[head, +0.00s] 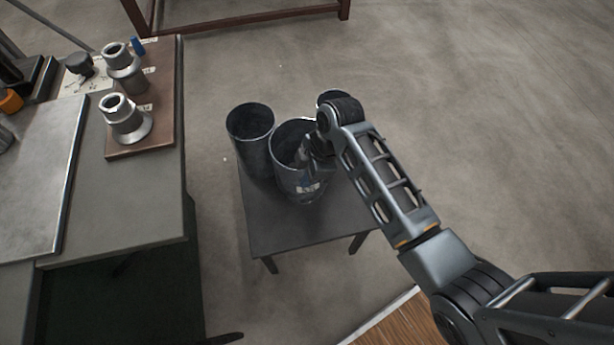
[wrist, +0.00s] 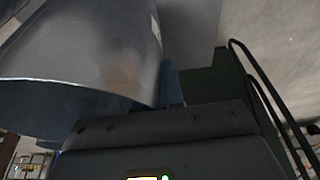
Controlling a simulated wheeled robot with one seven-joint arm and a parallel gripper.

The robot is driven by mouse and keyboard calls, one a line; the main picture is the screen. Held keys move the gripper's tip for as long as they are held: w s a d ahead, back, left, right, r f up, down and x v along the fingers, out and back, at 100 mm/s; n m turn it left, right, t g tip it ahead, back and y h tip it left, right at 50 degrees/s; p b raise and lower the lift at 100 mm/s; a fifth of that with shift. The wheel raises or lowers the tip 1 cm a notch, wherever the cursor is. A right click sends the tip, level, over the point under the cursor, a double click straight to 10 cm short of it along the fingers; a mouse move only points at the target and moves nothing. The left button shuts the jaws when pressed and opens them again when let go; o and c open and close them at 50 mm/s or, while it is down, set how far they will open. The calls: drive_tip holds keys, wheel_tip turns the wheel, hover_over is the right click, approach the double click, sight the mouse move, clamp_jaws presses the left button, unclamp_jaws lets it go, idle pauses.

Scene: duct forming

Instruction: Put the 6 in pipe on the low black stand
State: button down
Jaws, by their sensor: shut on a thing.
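The low black stand (head: 285,230) is in the middle of the head view. A dark grey metal pipe (head: 285,172) with a small white-and-blue label is over its top, upright or nearly so. The label is too small to read, but this seems to be the 6 in pipe. My gripper (head: 313,165) is shut on this pipe's near right wall. I cannot tell whether the pipe's bottom touches the stand. In the wrist view the pipe's curved wall (wrist: 85,60) fills the upper left, against the jaws; the fingertips are hidden.
A workbench (head: 150,205) at left carries metal fittings (head: 125,118) on a brown board. The stand's front part is bare.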

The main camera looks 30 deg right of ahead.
drive_tip(key=shift+f, duration=0.2)
drive_tip(key=c, duration=1.7)
unclamp_jaws()
drive_tip(key=shift+f, duration=0.1)
drive_tip(key=o, duration=0.4)
drive_tip(key=shift+o, duration=0.2)
drive_tip(key=p+v, duration=0.2)
drive_tip(key=v, duration=1)
drive_tip(key=shift+p, duration=0.35)
